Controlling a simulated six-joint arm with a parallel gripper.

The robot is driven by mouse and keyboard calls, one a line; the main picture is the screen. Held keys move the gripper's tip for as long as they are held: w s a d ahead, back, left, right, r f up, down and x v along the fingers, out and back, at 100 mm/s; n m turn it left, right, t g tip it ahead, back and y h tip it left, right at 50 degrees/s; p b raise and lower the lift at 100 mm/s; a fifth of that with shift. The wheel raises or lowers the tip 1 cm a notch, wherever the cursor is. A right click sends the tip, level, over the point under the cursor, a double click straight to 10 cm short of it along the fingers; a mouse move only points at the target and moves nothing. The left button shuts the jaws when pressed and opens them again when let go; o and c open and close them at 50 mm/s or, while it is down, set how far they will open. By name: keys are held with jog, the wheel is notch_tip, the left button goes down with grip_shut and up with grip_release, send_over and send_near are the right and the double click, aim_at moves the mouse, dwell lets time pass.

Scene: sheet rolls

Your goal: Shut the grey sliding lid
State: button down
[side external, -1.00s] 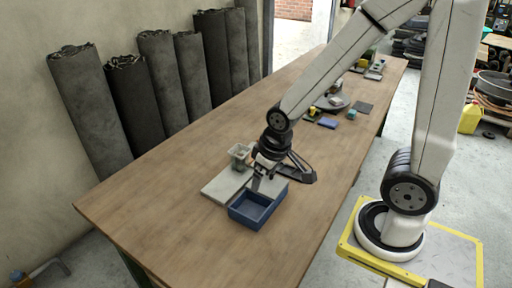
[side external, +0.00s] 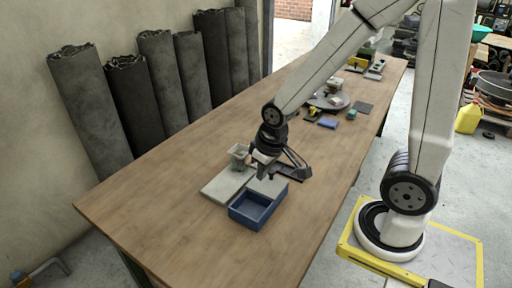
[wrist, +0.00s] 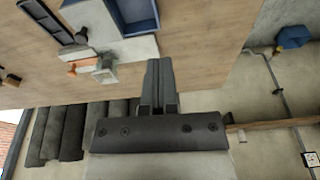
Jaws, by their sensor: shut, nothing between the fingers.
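A blue open-topped box (side external: 238,213) sits on the wooden table; it also shows at the top of the wrist view (wrist: 139,29). The grey sliding lid (side external: 268,185) lies flat over the far part of the box, and the near part is uncovered. In the wrist view the lid (wrist: 92,24) is left of the opening. The fingers (wrist: 158,63) point toward the box area in the wrist view. Whether the fingertips touch the lid cannot be told.
A pale board (side external: 222,187) lies against the box's left side. A small grey cup (side external: 239,154) stands behind it. A dark tray-like thing (wrist: 46,18) lies left of the lid in the wrist view. The table (side external: 165,215) is clear at the near left.

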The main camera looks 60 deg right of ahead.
jog(key=w+d+f+m+g+y, duration=0.1)
jog(key=w+d+m, duration=0.3)
jog(key=d, duration=0.5)
jog(key=w+d+f+m+g+y, duration=0.1)
jog(key=w+d+m, duration=0.3)
jog(key=d, duration=0.5)
jog(key=w+d+f+m+g+y, duration=0.1)
jog(key=w+d+f+m+g, duration=0.1)
jog(key=d, duration=0.8)
jog(key=shift+w+f+m, duration=0.7)
jog(key=shift+w+m, duration=0.3)
jog(key=shift+w, duration=0.25)
jog(key=shift+f, duration=0.15)
jog(key=s+a+f, duration=0.3)
jog(key=a+f, duration=0.3)
jog(key=f, duration=0.4)
jog(key=a, duration=1.1)
jog(key=shift+s, duration=0.1)
